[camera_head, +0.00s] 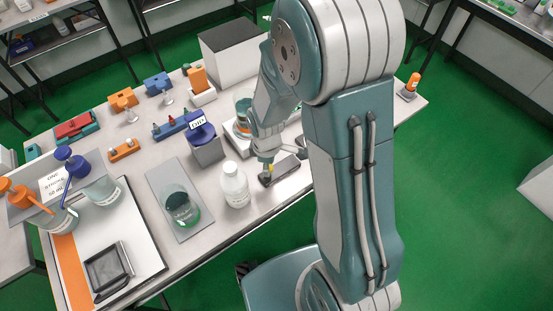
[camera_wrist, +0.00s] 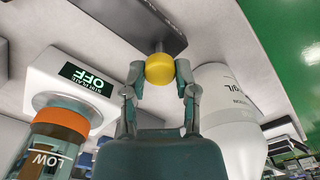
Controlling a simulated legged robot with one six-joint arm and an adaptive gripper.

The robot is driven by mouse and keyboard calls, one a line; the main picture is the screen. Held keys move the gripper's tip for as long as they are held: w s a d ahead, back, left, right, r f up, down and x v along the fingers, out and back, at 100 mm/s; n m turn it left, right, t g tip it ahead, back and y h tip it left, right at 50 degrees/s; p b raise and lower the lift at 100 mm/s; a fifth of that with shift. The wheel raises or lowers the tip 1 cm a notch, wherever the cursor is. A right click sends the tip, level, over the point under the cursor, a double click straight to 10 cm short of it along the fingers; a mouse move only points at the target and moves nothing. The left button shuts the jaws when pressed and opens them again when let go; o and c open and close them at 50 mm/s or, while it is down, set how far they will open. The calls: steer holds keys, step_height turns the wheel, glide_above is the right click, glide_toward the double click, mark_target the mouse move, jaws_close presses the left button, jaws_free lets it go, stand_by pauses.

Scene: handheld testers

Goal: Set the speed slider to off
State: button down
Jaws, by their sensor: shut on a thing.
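The speed slider is a dark bar (camera_head: 285,168) lying on the bench, with a yellow ball knob (camera_wrist: 160,69). The bar also shows at the top of the wrist view (camera_wrist: 118,22). My gripper (camera_wrist: 158,76) is shut on the yellow knob, one finger on each side. In the head view my gripper (camera_head: 265,158) reaches down to the bar's left end. A white stir plate (camera_wrist: 48,72) has a display (camera_wrist: 86,78) that reads "STIR PLATE OFF", upside down in the wrist view. The slider's track and any marks on it cannot be made out.
A white bottle (camera_head: 236,188) stands close to the left of my gripper and shows at right in the wrist view (camera_wrist: 228,115). A beaker with an orange band (camera_wrist: 60,122) stands on the stir plate. Another beaker (camera_head: 181,207) stands on a grey mat farther left.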

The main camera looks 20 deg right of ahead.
steer(key=shift+s+a, duration=0.1)
steer(key=shift+c, duration=1.9)
jaws_free()
steer(key=shift+a, duration=0.15)
steer(key=shift+r, duration=0.4)
step_height(320, 180, up, 11)
steer(key=shift+a, duration=0.1)
